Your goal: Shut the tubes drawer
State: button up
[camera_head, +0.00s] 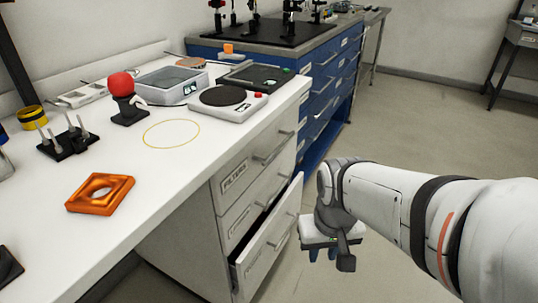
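A white drawer unit under the white bench has several stacked drawers. The lowest visible drawer (262,248) is pulled out, with a dark gap behind its front and a bar handle on it. Its label is too small to read with certainty, so I cannot confirm that it is the tubes drawer. The top drawer (235,178) is labelled FILTERS and looks shut. The middle drawer (240,222) sits between them. My gripper (323,254) points down, to the right of the open drawer's front and apparently apart from it. Its fingertips are small and partly hidden, so their opening is unclear.
The bench top (140,215) holds an orange square block (100,194), a red ball on a black stand (121,85) and a hotplate-like device (228,103). A blue cabinet (325,100) stands behind. The grey floor (420,120) at right is clear.

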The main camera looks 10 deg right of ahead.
aim_at(287, 231)
jog(key=shift+a, duration=0.2)
jog(key=w+a+f+m+g+y+b, duration=0.2)
jog(key=w+a+f+y+b, duration=0.25)
jog(key=w+f+y, duration=0.75)
jog(key=w+d+f+m+t+y+b, duration=0.1)
jog(key=w+d+f+m+t, duration=0.2)
jog(key=w+d+f+t, duration=0.4)
jog(key=w+d+f+m+t, duration=0.25)
jog(key=w+f, duration=0.25)
jog(key=f, duration=0.4)
jog(key=shift+n, duration=0.25)
jog(key=b+x, duration=0.2)
jog(key=x, duration=0.5)
jog(key=shift+a, duration=0.35)
jog(key=shift+c, duration=0.4)
grip_shut()
